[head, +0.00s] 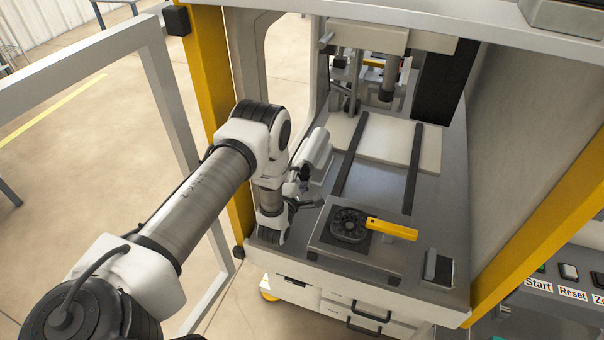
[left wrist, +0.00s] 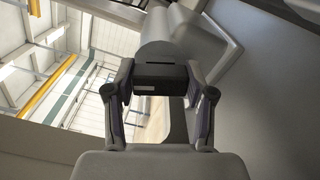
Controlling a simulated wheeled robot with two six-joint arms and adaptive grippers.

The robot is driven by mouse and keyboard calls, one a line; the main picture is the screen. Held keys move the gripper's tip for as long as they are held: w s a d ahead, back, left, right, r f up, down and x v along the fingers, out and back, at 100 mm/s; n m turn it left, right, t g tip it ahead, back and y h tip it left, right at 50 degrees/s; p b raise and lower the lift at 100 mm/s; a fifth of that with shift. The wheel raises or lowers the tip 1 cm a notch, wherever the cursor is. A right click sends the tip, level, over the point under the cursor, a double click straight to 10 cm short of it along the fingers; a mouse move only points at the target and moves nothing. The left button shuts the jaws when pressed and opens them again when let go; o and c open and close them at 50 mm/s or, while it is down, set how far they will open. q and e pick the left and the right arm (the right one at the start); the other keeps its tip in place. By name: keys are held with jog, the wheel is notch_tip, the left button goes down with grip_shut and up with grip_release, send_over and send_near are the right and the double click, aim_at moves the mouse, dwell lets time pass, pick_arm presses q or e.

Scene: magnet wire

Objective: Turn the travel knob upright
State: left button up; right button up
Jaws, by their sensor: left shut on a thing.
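My left gripper (head: 306,188) is at the left edge of the machine bed, just beside a light grey rounded housing (head: 315,148). In the left wrist view its two fingers stand on either side of a dark block (left wrist: 160,78), apparently the travel knob, and are shut on it. A grey round body (left wrist: 163,49) is right behind the block. In the head view the arm and gripper hide the knob, so I cannot tell its angle to upright. My right gripper is out of view.
A round dark fixture (head: 347,226) with a yellow handle (head: 391,229) sits on a plate right of my gripper. Two dark rails (head: 350,157) run back under a press head. A yellow post (head: 221,85) stands behind my arm. Labelled buttons (head: 568,272) are at the right.

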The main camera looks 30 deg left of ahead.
pick_arm(q)
jog(key=shift+w+f+m+b, duration=0.1)
jog(key=shift+m+b, duration=0.75)
jog(key=shift+m, duration=0.25)
jog(key=shift+m+b, duration=0.3)
jog(key=shift+m, duration=0.3)
jog(key=shift+r+m, duration=0.25)
jog(key=shift+m, duration=0.15)
jog(key=shift+a, duration=0.1)
jog(key=o, duration=0.9)
jog(key=shift+c, duration=0.2)
jog(key=o, duration=0.3)
jog(key=shift+w, duration=0.1)
jog(key=shift+f, duration=0.15)
